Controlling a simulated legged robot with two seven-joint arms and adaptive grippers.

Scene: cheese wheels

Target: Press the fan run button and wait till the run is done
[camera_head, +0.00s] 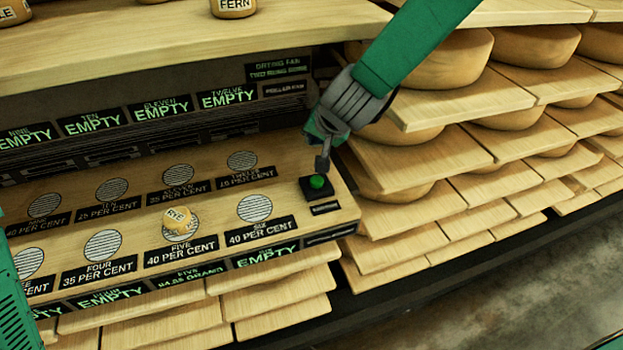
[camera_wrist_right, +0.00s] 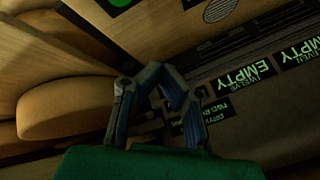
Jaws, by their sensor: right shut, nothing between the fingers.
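The fan run button is a round green button (camera_head: 317,182) on a black square base (camera_head: 320,192) at the right end of the wooden shelf. My right gripper (camera_head: 322,168) is shut and empty, pointing down just above the button in the head view; I cannot tell whether it touches. In the right wrist view the closed fingers (camera_wrist_right: 158,72) show, and the green button (camera_wrist_right: 120,3) is cut by the top edge. A small label panel reading "drying fan" (camera_head: 278,68) is on the back wall. My left gripper is not in view.
A small piece marked RYE (camera_head: 178,220) sits on the pad labelled five. The other visible round vents, such as the one at six (camera_head: 254,208), are bare. Cheese wheels (camera_head: 455,60) on boards fill the racks at right. An upper shelf (camera_head: 150,40) overhangs the back.

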